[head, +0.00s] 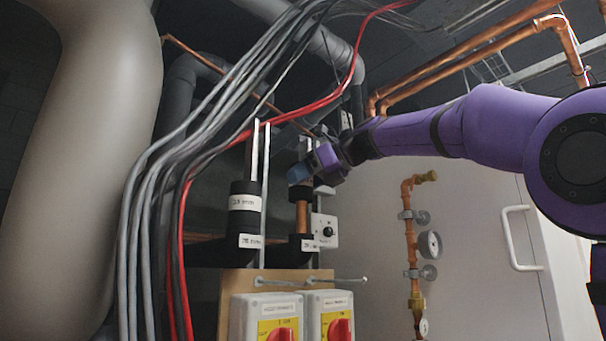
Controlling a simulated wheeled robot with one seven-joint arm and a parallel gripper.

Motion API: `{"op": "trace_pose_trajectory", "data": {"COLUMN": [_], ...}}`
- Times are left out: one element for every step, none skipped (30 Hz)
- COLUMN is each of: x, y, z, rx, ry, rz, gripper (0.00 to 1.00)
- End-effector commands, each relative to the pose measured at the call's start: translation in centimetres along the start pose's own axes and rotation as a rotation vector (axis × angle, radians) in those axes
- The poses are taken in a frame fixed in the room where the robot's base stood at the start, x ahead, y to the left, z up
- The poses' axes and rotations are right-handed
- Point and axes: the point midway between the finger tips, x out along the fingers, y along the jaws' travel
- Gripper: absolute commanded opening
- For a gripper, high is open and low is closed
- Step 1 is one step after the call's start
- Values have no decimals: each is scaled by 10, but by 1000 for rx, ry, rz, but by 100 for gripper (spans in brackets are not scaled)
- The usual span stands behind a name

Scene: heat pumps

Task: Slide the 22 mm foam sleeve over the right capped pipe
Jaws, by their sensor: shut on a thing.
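The right capped pipe (302,218) is an upright copper stub rising from a black labelled base (301,246). Its top and cap are hidden. My gripper (300,172) is at the pipe's upper end, shut on the dark foam sleeve (300,192), which shows only in part below the fingers. The sleeve's lower edge is in line with the top of the visible copper. I cannot tell whether it is around the pipe or in front of it. Bare copper shows between sleeve and base. On the left pipe stands a black labelled sleeve (244,203).
Grey and red cables (185,150) hang close to the left. A metal strut (265,155) stands behind the left sleeve. Two switch boxes (298,318) with red knobs and a wooden board (235,282) are below. A gauge pipe (409,235) is to the right.

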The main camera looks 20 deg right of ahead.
Motion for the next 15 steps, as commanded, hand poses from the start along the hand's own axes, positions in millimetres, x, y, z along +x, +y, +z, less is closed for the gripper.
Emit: {"op": "trace_pose_trajectory", "data": {"x": [1,1,2,2,3,4,4,5,6,7,7,8,9,9,10], "y": [0,0,0,0,0,0,0,0,0,0,0,0,0,0,0], "z": [-3,-4,-6,-7,-9,-10,-12,-13,-15,-17,-18,-20,-21,-23,-25], "rx": [1,1,1,1,0,0,0,0,1,1,1,0,0,0,0], "ry": [0,0,-1,-1,-1,-1,-1,-1,0,0,0,0,0,0,0], "rz": [1,0,0,0,0,0,0,0,0,0,0,0,0,0,-1], "gripper": [47,47,47,47,47,47,47,47,47,47,47,47,47,47,47]}}
